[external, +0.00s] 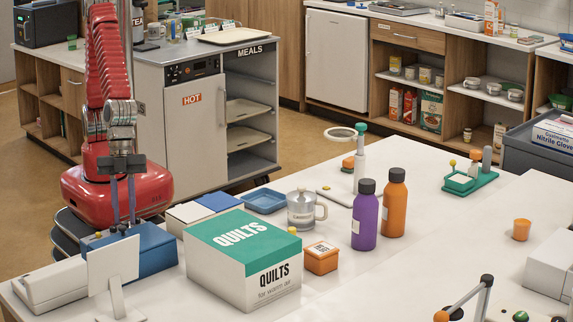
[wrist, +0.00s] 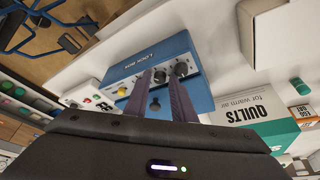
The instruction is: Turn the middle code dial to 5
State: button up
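The blue lock box (external: 152,250) stands at the left of the white table, partly behind a white upright panel. The wrist view shows its blue top (wrist: 168,48) and a pale dial strip. A dark dial (wrist: 160,77), seemingly the middle one, shows between my fingertips; another dark dial (wrist: 181,69) is just right of them. A yellow knob (wrist: 122,91) is to the left. A third dial may be hidden behind my left finger. My gripper (external: 125,221) points down at the box, its fingers apart. Contact with the dial and the dial's reading cannot be told.
The white panel (external: 113,262) stands in front of the box. The quilts carton (external: 215,275) is close on its right. A white case (external: 48,285) lies on its left. Purple (external: 366,220) and orange (external: 393,205) bottles stand farther right.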

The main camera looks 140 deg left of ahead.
jog(key=shift+s+d+n+t+y, duration=0.15)
jog(key=shift+n+y, duration=0.2)
jog(key=shift+n, duration=0.6)
jog(key=shift+d+n+t+y, duration=0.15)
jog(key=shift+n+y, duration=0.2)
jog(key=shift+n, duration=0.6)
jog(key=shift+d+n+y, duration=0.15)
jog(key=shift+n+y, duration=0.55)
jog(key=shift+n, duration=1.3)
